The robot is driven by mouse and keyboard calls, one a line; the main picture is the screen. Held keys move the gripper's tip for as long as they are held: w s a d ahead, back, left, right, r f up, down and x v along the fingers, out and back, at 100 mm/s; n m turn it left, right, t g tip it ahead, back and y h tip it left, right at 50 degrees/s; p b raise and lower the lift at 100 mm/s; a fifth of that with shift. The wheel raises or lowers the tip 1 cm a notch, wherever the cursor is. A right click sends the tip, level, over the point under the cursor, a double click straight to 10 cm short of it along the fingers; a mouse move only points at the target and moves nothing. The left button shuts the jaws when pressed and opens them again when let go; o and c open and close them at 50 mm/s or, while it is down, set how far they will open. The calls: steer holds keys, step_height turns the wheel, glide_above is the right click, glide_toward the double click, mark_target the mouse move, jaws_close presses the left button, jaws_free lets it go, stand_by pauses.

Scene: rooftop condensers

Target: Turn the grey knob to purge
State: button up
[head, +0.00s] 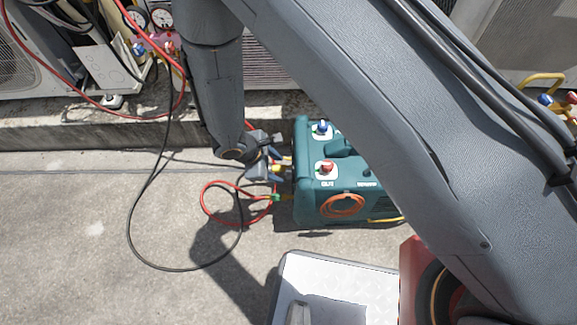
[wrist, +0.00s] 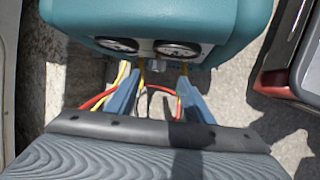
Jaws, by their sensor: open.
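A teal recovery unit (head: 310,206) stands on the concrete, with a blue knob (head: 322,127) and a red knob (head: 326,167) on top. In the wrist view the teal unit (wrist: 160,18) shows two dark gauges on its near face. A small light grey part, which looks like the grey knob (wrist: 158,65), sits below and between the gauges. Its pointer setting is too small to read. My gripper (head: 279,165) is at the unit's left end. In the wrist view my gripper (wrist: 159,77) is open, its blue fingers on either side of the grey part, apparently not touching it.
Red and yellow hoses (wrist: 98,98) run below and between the fingers. A red hose (head: 205,205) and a black hose loop over the concrete left of the unit. Condensers and a gauge manifold (head: 155,42) stand behind a low kerb. Open concrete lies at left.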

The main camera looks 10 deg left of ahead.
mark_target(287, 172)
steer(key=b+x, duration=0.1)
steer(key=x, duration=0.1)
steer(key=b+x, duration=0.1)
steer(key=x, duration=0.5)
steer(key=shift+w+r+b, duration=0.1)
steer(key=shift+w+b, duration=0.15)
steer(key=shift+b, duration=0.15)
steer(key=c, duration=1.1)
